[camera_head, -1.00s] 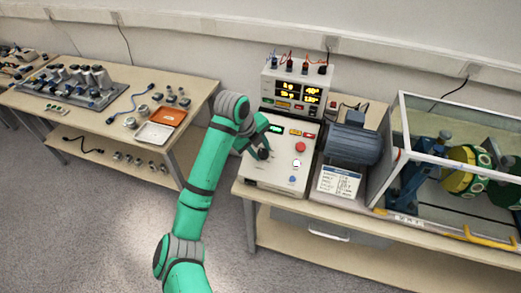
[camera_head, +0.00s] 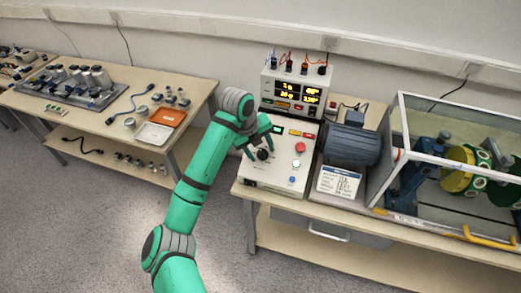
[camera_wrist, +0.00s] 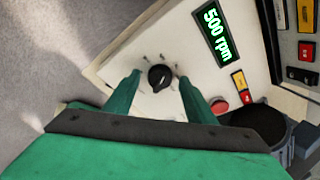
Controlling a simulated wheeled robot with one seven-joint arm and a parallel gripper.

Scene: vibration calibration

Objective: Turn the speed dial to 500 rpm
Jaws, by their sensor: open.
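The speed dial (camera_wrist: 160,77) is a round black knob with a white pointer mark on the pale control box (camera_head: 270,179). It also shows in the head view (camera_head: 263,155). The green display (camera_wrist: 217,33) beside it reads "500 rpm" in the wrist view. My gripper (camera_wrist: 162,84) is open, its two green fingers apart with the dial between and just beyond their tips. The fingers appear clear of the knob. In the head view my gripper (camera_head: 259,146) is over the left part of the box.
A red button (camera_head: 300,147) is right of the dial. A meter unit (camera_head: 297,85) with lit yellow readouts stands behind. A blue-grey motor (camera_head: 352,143) and a clear guarded rig (camera_head: 455,160) are to the right. A printed card (camera_head: 338,181) lies in front of the motor.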

